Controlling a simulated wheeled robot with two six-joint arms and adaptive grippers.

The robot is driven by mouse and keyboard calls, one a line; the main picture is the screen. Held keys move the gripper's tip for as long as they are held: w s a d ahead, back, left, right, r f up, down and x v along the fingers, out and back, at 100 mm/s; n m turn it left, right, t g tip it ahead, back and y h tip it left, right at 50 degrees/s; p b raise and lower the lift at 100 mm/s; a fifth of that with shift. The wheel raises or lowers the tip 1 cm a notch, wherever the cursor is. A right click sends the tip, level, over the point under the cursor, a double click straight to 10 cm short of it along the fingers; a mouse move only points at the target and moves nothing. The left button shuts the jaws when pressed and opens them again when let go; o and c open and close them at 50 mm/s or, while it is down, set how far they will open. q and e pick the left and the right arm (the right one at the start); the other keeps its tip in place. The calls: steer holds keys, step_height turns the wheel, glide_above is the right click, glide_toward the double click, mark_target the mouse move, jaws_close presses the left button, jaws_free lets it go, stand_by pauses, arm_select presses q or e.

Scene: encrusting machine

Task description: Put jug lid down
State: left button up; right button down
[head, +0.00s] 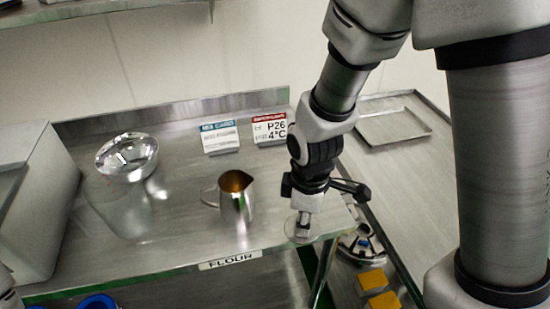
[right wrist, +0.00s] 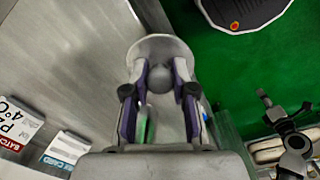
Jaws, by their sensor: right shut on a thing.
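The jug lid (head: 290,229) is a small, pale round disc. My right gripper (head: 304,222) is shut on its knob, at the right front corner of the steel table. In the right wrist view, the lid (right wrist: 160,44) lies flat between the fingers (right wrist: 160,90), with its grey ball knob (right wrist: 160,79) gripped. Whether the lid touches the table cannot be told. The metal jug (head: 237,205) stands upright and open to the left of the gripper, with something amber inside.
The steel table (head: 180,245) has a FLOUR label on its front edge. A shiny bowl (head: 127,157) stands at the back left and two sign cards (head: 220,138) at the back. A lower bench (head: 400,165) with a tray (head: 393,127) lies right. Clear table surrounds the jug.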

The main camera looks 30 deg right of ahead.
steer(key=w+d, duration=0.1)
steer(key=w, duration=0.2)
steer(key=w+d+f, duration=0.1)
steer(key=w+d, duration=0.1)
steer(key=w, duration=0.1)
steer(key=w+d, duration=0.1)
steer(key=w, duration=0.2)
steer(key=shift+w+d+f, duration=0.2)
steer(key=shift+w+d, duration=0.2)
steer(key=shift+f+p, duration=0.3)
steer(key=shift+f, duration=1.45)
steer(key=c, duration=0.9)
jaws_free()
steer(key=shift+f, duration=0.1)
steer(key=shift+c, duration=0.2)
step_height(320, 180, up, 12)
